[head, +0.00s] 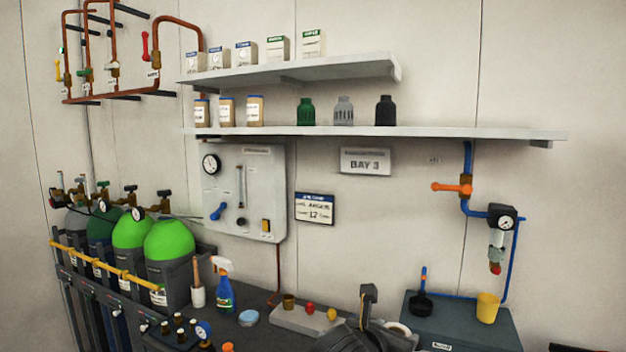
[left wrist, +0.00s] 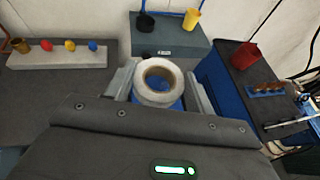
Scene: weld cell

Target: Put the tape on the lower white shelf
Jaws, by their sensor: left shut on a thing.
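The tape (left wrist: 147,91) is a pale roll with a tan core, held between the two fingers of my left gripper (left wrist: 160,84) in the left wrist view. In the head view the roll (head: 401,328) shows partly beside my left gripper (head: 385,325), low in the picture over the bench. The lower white shelf (head: 480,133) is on the wall well above the gripper. Its left half carries several tan jars (head: 227,111) and a green (head: 306,113), a grey and a black bottle. My right gripper is not in view.
The lower shelf's right part is bare. An upper shelf (head: 340,70) with several boxes hangs over its left part. On the bench are a grey box (head: 460,325) with a yellow cup (head: 487,307), a spray bottle (head: 224,290) and a block with colored knobs (head: 290,318).

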